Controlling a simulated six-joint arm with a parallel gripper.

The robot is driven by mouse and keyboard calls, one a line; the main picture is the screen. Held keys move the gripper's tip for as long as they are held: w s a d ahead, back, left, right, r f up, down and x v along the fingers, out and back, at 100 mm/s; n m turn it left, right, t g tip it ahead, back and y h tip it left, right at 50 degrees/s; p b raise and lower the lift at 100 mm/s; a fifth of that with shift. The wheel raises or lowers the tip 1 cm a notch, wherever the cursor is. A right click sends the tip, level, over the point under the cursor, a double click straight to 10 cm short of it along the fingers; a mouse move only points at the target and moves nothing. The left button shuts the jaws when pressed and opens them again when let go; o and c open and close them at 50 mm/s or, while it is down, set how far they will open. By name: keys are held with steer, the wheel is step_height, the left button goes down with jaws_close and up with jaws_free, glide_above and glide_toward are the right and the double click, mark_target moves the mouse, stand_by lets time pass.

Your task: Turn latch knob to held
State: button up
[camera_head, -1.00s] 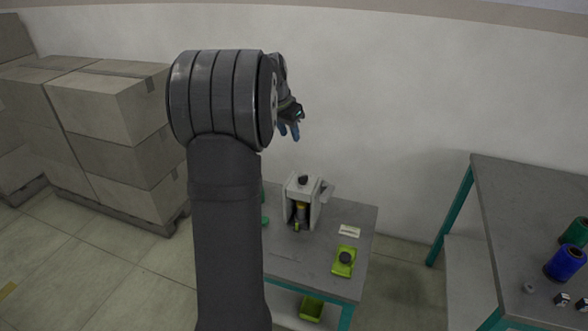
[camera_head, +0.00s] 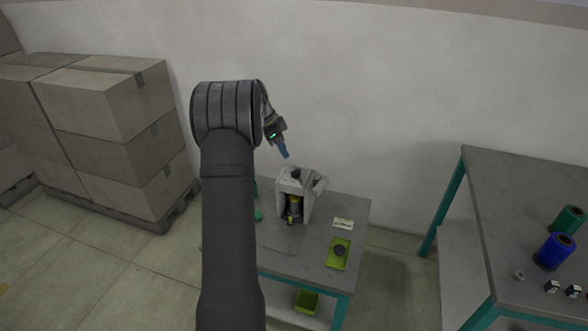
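The grey winding machine (camera_head: 309,203) stands on the small table, with a yellow and dark part (camera_head: 293,208) in its open front. A black knob (camera_head: 296,173) sits on top of the machine; I take it for the latch knob, but its turn position is too small to read. My gripper (camera_head: 285,154) hangs in the air just above and slightly left of this knob, apart from it, its blue fingers pointing down. The fingers overlap in this view, so the gap between them is hidden.
The small table (camera_head: 290,264) also bears a yellow-green tray (camera_head: 339,253) with a dark round piece and a white label (camera_head: 343,223). A green bin (camera_head: 306,301) is below. A second table (camera_head: 500,190) at right holds green (camera_head: 568,219) and blue (camera_head: 554,251) spools. Stacked boxes (camera_head: 110,110) stand left.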

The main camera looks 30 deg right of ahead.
mark_target(295, 170)
steer(key=x, duration=1)
steer(key=shift+f, duration=0.2)
jaws_close()
